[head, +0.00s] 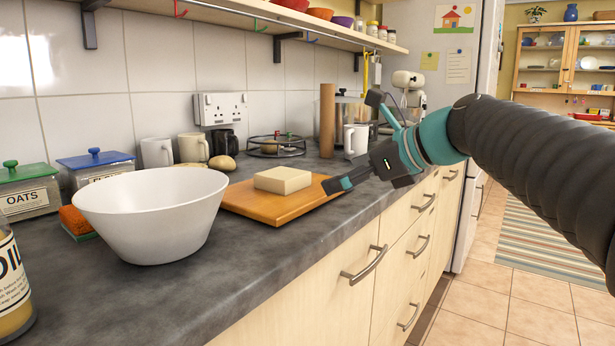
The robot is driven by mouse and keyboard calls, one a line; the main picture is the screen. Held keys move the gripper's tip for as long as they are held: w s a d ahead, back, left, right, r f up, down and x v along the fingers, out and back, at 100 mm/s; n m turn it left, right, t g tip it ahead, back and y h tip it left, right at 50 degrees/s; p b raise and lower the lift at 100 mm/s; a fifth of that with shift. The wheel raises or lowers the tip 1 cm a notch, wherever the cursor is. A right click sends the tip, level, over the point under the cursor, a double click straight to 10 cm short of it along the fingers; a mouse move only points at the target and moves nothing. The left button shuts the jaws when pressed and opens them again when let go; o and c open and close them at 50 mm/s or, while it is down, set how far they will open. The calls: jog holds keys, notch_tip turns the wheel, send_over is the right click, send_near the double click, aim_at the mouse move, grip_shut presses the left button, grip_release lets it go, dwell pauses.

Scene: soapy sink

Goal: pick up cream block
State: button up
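The cream block (283,181) lies flat on a wooden board (255,206) on the grey counter. My gripper (336,185) comes in from the right, to the right of the block in the picture and near the board's right end. A gap shows between its fingertips and the block, and it holds nothing that I can see. The fingers are seen from the side and overlap, so their opening is unclear.
A large white bowl (150,220) stands left of the board. Behind are mugs (193,148), a round wire rack (276,147) and a wooden cylinder (327,122). A shelf (270,22) hangs above. The counter's front edge is clear.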

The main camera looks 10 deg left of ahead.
aim_at(285, 173)
jog(key=shift+w+a+r+m+y, duration=0.3)
jog(key=shift+w+a+r+m, duration=0.1)
jog(key=shift+a+r, duration=0.2)
jog(key=shift+w+a+r+m+y, duration=0.3)
jog(key=shift+w+a+r, duration=0.1)
jog(key=shift+a+r, duration=0.2)
jog(key=x, duration=0.6)
jog(key=shift+a+f, duration=0.25)
jog(key=shift+a, duration=0.05)
jog(key=shift+x, duration=3.2)
jog(key=c, duration=1.1)
